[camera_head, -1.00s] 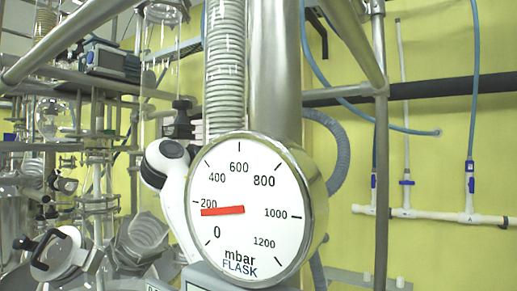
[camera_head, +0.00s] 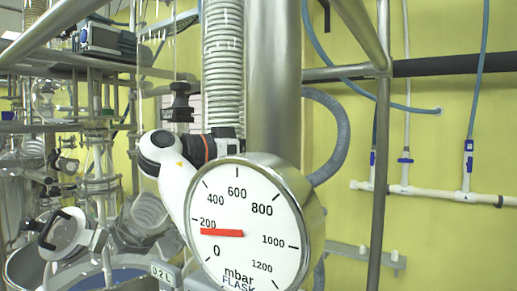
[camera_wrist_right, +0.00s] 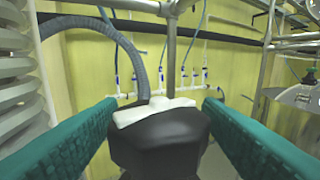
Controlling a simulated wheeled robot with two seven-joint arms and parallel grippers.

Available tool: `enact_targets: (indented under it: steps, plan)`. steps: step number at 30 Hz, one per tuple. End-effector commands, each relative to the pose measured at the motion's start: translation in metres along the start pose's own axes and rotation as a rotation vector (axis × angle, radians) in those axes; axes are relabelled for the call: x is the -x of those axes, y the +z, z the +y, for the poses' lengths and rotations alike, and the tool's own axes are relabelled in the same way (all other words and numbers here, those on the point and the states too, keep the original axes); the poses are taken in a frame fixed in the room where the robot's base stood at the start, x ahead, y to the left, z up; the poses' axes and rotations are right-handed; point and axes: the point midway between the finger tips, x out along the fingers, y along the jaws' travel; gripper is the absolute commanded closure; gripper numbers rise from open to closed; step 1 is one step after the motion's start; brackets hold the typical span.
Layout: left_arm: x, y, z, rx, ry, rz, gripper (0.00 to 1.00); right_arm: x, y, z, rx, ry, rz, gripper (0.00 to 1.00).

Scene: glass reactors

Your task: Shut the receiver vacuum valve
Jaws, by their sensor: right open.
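In the right wrist view my right gripper (camera_wrist_right: 166,104) is open, with one teal finger on each side of a black knob-like body (camera_wrist_right: 160,140) with a pale top (camera_wrist_right: 152,111). A gap shows between this body and the fingers. I cannot tell for certain whether it is the receiver vacuum valve. In the head view a white arm link with an orange ring (camera_head: 193,151) shows behind the gauge, and no gripper fingers show. A black knob (camera_head: 180,103) stands on a stem above that link. My left gripper is not in view.
A round flask gauge (camera_head: 250,262) stands in front, its red needle near 200 mbar. A ribbed hose (camera_head: 224,75) and a thick metal post (camera_head: 273,75) rise behind it. Glassware and a metal frame (camera_head: 100,187) crowd the left. White piping (camera_head: 430,193) with blue-handled taps lines the yellow wall.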

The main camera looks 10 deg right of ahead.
Motion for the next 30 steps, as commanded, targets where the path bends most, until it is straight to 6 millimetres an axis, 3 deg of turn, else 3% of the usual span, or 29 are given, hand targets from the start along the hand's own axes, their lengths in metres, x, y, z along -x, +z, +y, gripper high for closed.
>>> enact_targets:
  steps: [14, 30]
  plan:
    - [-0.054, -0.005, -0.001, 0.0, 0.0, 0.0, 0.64, 0.0, -0.006, -0.001, -0.005, 0.214, -0.001, 0.4]
    - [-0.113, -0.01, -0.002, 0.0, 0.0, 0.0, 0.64, -0.001, -0.003, -0.001, -0.007, 0.672, 0.0, 0.4]
